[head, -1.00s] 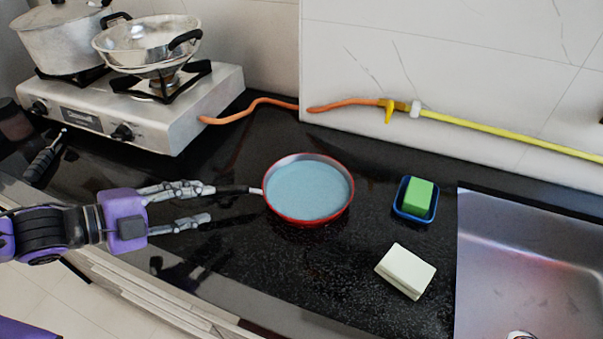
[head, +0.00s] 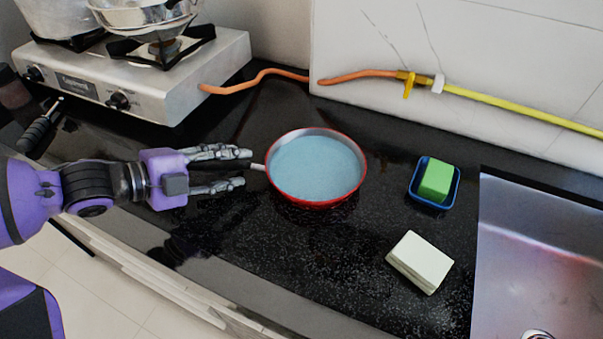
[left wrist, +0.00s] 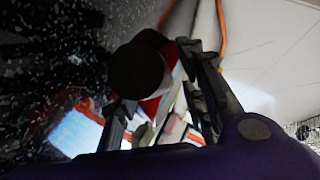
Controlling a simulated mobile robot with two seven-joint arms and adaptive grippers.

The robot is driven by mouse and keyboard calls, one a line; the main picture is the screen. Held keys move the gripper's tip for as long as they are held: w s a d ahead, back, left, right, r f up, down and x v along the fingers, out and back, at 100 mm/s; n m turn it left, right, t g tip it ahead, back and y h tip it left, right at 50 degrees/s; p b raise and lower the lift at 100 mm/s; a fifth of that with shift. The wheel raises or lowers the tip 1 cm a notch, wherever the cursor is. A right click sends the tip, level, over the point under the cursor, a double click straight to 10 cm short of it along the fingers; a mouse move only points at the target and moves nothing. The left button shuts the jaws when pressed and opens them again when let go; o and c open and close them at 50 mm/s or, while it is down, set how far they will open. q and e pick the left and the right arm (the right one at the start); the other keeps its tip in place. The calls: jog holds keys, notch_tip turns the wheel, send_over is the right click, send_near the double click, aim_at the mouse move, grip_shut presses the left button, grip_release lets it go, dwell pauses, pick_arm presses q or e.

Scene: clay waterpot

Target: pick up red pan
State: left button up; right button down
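The red pan (head: 314,203) has a red rim and outside and a pale blue-grey inside. It sits on the black counter in the middle of the head view, its handle (head: 258,167) pointing left. My left gripper (head: 246,168) is open, its two fingers spread on either side of the dark handle, with the pan's bowl just beyond the tips. In the left wrist view the dark round handle end (left wrist: 138,70) shows large near the fingers, with red of the pan behind it. Contact with the handle cannot be told. My right gripper is not in view.
A silver stove (head: 205,70) with pots stands at the back left. An orange hose (head: 245,83) runs along the wall. A green sponge (head: 436,180) in a blue dish and a pale block (head: 419,262) lie right of the pan. A sink (head: 540,240) is at the right.

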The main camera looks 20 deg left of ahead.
pick_arm(q)
jog(key=shift+w+d+f, duration=0.2)
jog(key=shift+w+d, duration=0.15)
jog(key=shift+w, duration=0.05)
grip_shut()
